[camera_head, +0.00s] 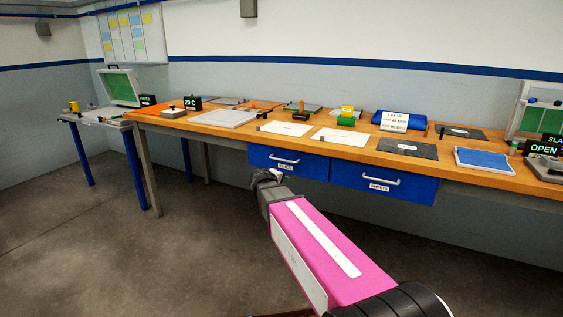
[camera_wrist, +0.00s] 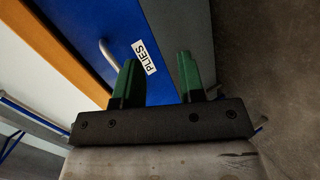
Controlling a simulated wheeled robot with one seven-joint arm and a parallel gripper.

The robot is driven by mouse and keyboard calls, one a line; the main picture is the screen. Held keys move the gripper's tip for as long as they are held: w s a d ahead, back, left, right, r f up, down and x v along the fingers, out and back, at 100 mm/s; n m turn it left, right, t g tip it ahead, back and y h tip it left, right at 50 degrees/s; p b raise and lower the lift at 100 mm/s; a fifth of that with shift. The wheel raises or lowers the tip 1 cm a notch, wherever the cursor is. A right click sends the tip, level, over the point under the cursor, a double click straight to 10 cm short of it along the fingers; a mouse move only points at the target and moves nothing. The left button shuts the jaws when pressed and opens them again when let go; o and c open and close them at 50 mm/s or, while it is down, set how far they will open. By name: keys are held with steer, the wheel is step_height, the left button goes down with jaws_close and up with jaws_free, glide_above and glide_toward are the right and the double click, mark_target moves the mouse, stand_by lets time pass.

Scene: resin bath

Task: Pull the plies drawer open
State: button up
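The plies drawer (camera_head: 302,168) is a blue front under the wooden bench, flush beside a second blue drawer and apparently closed. It has a pale bar handle (camera_head: 284,160) and a white PLIES label. My gripper (camera_head: 264,180) is just in front of and to the lower left of this drawer in the head view. In the wrist view the drawer's blue front (camera_wrist: 175,45) fills the upper middle, with the handle (camera_wrist: 107,50) beyond the left finger. The two green fingers of my gripper (camera_wrist: 158,80) stand apart with nothing between them. The gripper is not on the handle.
The sheets drawer (camera_head: 408,190) with its own handle is to the right. The wooden bench top (camera_head: 270,139) above carries white sheets, dark plates, a blue roll (camera_head: 400,118) and a blue tray (camera_head: 486,161). The floor (camera_head: 190,250) in front is clear.

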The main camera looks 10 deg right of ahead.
mark_target(282, 160)
steer(key=w+a+r+n+t, duration=0.3)
steer(key=w+a+r, duration=0.1)
steer(key=w+r, duration=0.15)
steer(key=shift+h, duration=0.3)
steer(key=x, duration=0.9)
steer(key=shift+w+d+r, duration=0.3)
steer(key=shift+d+r, duration=0.05)
steer(key=shift+d, duration=0.05)
jaws_close()
